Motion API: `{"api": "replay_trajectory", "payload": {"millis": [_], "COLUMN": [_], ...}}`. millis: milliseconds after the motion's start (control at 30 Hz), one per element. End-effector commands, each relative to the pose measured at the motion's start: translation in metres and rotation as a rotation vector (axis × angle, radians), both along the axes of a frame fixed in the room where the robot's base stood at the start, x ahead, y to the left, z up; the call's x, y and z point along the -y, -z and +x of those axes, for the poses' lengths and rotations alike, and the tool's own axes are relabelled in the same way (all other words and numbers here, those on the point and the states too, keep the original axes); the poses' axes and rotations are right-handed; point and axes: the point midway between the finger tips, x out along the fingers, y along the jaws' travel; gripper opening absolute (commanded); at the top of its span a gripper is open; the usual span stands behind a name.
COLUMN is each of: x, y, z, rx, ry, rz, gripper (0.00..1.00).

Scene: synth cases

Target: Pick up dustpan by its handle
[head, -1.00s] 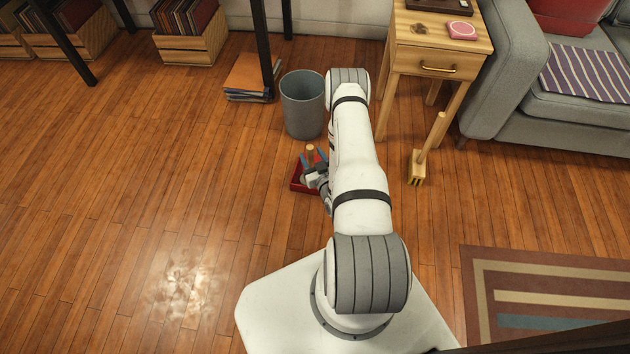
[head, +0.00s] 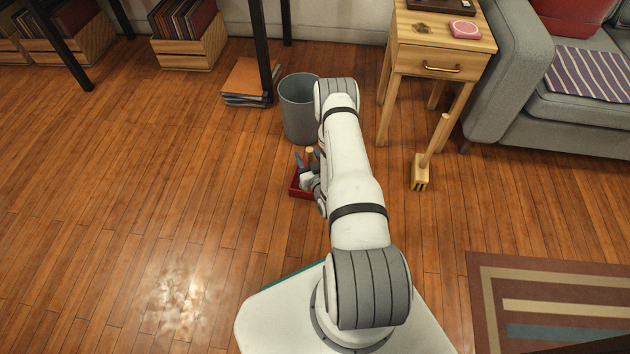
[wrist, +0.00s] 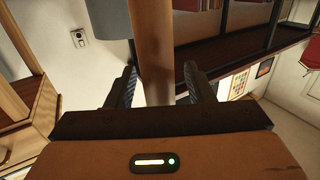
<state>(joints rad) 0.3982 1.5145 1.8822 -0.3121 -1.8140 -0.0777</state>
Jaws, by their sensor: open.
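The red dustpan (head: 296,188) lies on the wooden floor in front of the grey bin, partly hidden by my gripper and arm. The top of its light wooden handle (head: 310,151) stands up beside my gripper (head: 310,166) in the head view. In the wrist view the handle (wrist: 153,50) runs down between the two dark fingers of my gripper (wrist: 155,88). The fingers are open, with a visible gap on each side of the handle.
A grey bin (head: 299,110) stands just behind the dustpan. A small wooden brush (head: 421,172) with an upright handle stands to the right, near the wooden side table (head: 440,50). Stacked folders (head: 247,82) lie behind left. The floor at left is clear.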

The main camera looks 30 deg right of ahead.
Motion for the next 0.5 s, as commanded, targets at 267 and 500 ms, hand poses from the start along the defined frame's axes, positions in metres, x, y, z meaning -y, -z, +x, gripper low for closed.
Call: {"api": "replay_trajectory", "payload": {"millis": [267, 500], "x": [-0.0002, -0.0004], "y": [-0.0005, -0.0004], "z": [-0.0002, -0.0003], "rx": [0.0, 0.0], "ry": [0.0, 0.0], "rz": [0.0, 0.0], "gripper": [0.39, 0.19]}}
